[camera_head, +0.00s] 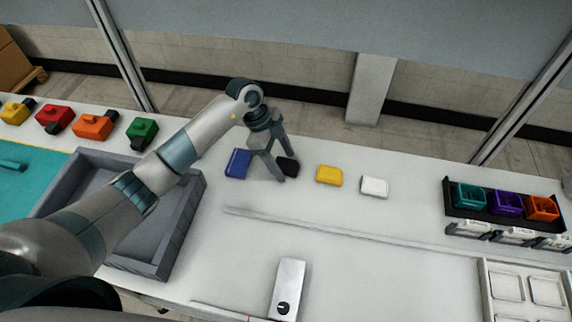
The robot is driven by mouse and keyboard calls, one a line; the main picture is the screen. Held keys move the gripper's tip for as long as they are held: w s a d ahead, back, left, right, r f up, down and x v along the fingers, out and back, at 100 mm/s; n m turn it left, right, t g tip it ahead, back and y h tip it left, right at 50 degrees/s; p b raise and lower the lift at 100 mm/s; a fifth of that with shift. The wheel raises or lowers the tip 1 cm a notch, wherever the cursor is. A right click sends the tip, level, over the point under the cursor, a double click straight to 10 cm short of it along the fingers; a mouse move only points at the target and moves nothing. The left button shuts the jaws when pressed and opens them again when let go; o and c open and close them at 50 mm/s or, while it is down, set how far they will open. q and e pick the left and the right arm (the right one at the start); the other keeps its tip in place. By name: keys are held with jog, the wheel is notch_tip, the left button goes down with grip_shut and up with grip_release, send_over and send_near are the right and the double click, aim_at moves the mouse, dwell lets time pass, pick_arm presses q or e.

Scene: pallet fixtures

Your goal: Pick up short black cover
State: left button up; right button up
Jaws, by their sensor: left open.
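The short black cover (290,165) lies on the white table in a row of covers, between a blue one (238,163) and a yellow one (329,176). My left gripper (267,178) is open and pointing down, with its fingers around or just in front of the black cover. One finger partly hides the black cover. I cannot tell whether the fingers touch it. My right gripper is not in view.
A white cover (374,187) ends the row. A grey tray (187,225) stands under my left arm. A black rack (481,217) with coloured bins is at right. Coloured blocks stand at back left. A white device (288,280) lies in front.

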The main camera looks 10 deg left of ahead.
aim_at(291, 165)
pick_arm(q)
jog(key=c, duration=1.1)
jog(key=shift+r, duration=0.1)
jog(key=shift+r+b, duration=0.4)
jog(key=shift+r, duration=0.15)
notch_tip(291, 165, up, 2)
jog(key=shift+w+r+b, duration=0.1)
jog(key=shift+b, duration=0.45)
jog(key=shift+s+d+r+b, duration=0.3)
jog(key=shift+d+r+b, duration=0.35)
jog(key=shift+d+r, duration=0.95)
jog(key=shift+s+d+r+b, duration=0.25)
jog(key=shift+d+r+b, duration=0.55)
jog(key=shift+d, duration=1.45)
jog(key=shift+s+d+r+b, duration=0.3)
jog(key=shift+d+r+b, duration=0.15)
jog(key=shift+d+r, duration=1.25)
jog(key=shift+d+f, duration=0.25)
jog(key=shift+f, duration=0.1)
